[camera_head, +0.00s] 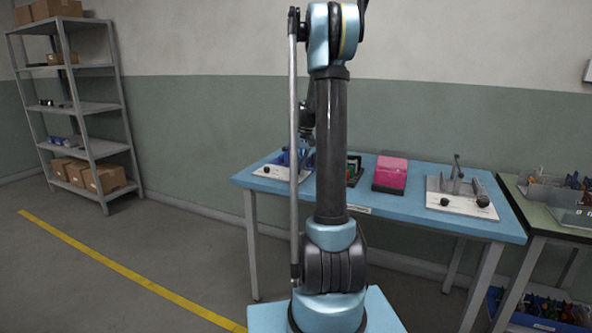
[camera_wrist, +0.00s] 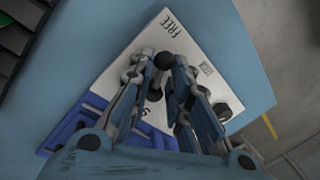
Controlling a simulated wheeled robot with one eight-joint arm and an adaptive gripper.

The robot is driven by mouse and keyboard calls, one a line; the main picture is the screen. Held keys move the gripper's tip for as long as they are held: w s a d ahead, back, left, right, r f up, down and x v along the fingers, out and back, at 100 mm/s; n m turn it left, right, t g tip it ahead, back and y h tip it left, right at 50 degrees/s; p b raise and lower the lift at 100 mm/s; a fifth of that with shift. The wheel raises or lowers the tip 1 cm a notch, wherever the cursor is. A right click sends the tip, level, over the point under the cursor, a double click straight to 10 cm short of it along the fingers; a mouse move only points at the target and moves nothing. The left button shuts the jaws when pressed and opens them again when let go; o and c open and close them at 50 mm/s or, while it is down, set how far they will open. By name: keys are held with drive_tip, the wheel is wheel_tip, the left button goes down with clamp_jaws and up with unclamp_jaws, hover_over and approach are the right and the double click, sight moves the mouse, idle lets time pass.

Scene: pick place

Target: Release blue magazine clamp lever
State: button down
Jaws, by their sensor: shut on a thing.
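The clamp base is a white plate (camera_wrist: 128,62) marked "FREE", with a second small label to the right. A blue magazine (camera_wrist: 72,128) sits at its lower left in the wrist view; it also shows at the left of the table in the head view (camera_head: 285,158). My gripper (camera_wrist: 161,66) is over the plate, its fingertips on either side of the clamp lever's black ball knob (camera_wrist: 164,60). It is shut on the lever. The lever's shaft is largely hidden by the fingers. In the head view my arm hides most of the gripper.
A black knob (camera_wrist: 222,111) stands right of the fingers. On the blue table (camera_head: 372,208) are a pink box (camera_head: 391,172) and a second white fixture (camera_head: 461,207) with an upright lever. A green-topped bench (camera_head: 532,207) with bins adjoins at right. Shelves (camera_head: 82,105) stand far left.

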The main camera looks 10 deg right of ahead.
drive_tip(key=c, duration=1.6)
unclamp_jaws()
drive_tip(key=r, duration=0.4)
drive_tip(key=d+r, duration=0.1)
drive_tip(key=r, duration=0.2)
drive_tip(key=d+r, duration=0.1)
drive_tip(key=r, duration=0.3)
drive_tip(key=shift+d+r, duration=0.2)
drive_tip(key=shift+r, duration=0.1)
drive_tip(key=shift+s, duration=0.1)
